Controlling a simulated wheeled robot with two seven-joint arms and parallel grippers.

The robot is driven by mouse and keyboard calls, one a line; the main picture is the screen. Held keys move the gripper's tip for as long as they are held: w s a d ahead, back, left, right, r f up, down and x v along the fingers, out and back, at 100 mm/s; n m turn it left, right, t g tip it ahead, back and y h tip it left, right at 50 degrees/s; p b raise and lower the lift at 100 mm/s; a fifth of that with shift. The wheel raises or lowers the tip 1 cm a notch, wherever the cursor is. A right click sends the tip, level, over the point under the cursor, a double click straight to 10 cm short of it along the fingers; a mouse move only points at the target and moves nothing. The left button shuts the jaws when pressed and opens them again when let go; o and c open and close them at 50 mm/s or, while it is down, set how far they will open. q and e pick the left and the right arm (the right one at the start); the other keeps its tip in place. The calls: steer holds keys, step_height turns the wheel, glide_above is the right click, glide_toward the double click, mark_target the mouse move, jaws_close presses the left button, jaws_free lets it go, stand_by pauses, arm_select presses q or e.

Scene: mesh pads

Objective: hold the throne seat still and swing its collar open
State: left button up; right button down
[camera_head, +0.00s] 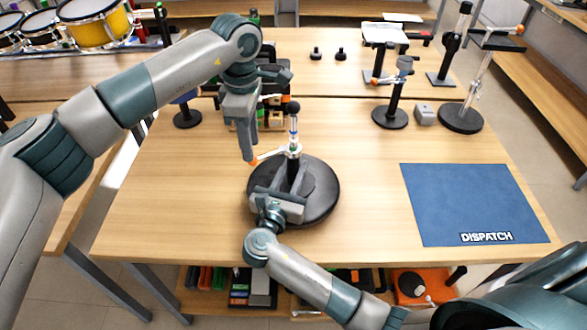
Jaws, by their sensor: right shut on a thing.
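The throne seat (322,190) stands near the middle of the table as a wide round black disc with an upright post. A pale collar (294,149) sits on the post, with a lever (268,155) ending in an orange tip toward the left. My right gripper (291,184) comes from the front and is shut on the throne seat, around its lower post; the exact grip is partly hidden. My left gripper (248,158) points down beside the orange tip. Its fingers overlap in this view, so their opening and any contact with the lever are unclear.
A blue mat (470,200) marked DISPATCH lies at the right. Black-based stands (390,118) and a small grey box (424,114) stand at the back right. A dark rack (275,112) is behind my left gripper. The table's front left is clear.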

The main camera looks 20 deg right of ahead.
arm_select(q)
steer(key=shift+f, duration=1.8)
steer(key=shift+c, duration=0.4)
steer(key=c, duration=0.7)
